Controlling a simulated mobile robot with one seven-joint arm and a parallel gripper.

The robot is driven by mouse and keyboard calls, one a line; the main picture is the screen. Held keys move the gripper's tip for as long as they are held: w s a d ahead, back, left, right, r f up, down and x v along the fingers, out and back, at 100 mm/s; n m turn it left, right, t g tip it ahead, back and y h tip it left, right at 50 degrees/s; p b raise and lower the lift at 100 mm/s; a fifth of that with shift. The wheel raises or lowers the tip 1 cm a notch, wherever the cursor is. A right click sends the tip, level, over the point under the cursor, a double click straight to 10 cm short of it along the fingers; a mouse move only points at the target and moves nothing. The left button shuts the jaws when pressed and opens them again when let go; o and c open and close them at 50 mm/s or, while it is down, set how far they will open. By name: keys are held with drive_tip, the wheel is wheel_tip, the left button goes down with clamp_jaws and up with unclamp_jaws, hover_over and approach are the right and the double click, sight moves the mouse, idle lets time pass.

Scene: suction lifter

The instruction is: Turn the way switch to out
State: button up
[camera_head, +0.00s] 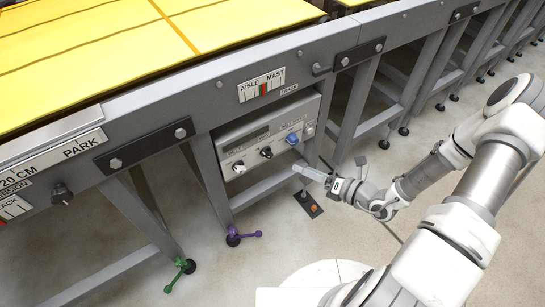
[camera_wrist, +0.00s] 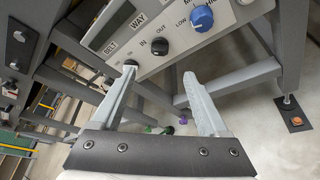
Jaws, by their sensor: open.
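The way switch is a black knob on the grey control panel, with IN and OUT printed by it in the wrist view (camera_wrist: 159,46). In the head view it is the middle knob (camera_head: 266,152). Its pointer is too small to read, so I cannot tell its setting. My gripper (camera_wrist: 161,76) is open and empty, its two pale fingers apart, with the knob beyond and above the gap. In the head view my gripper (camera_head: 305,172) is in front of the panel's lower right side, apart from the knobs.
A blue knob (camera_wrist: 202,18) marked LOW and HIGH sits right of the way switch. Another knob (camera_head: 239,168) sits at the left of the panel (camera_head: 228,146). A frame leg (camera_head: 348,110) stands to the right. A floor plate (camera_head: 308,204) lies below my gripper.

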sight(272, 155)
drive_tip(key=b+x, duration=0.3)
drive_tip(key=x, duration=1)
drive_tip(key=shift+w+a+f, duration=0.1)
drive_tip(key=shift+w+a, duration=0.05)
drive_tip(key=shift+a, duration=0.15)
clamp_jaws()
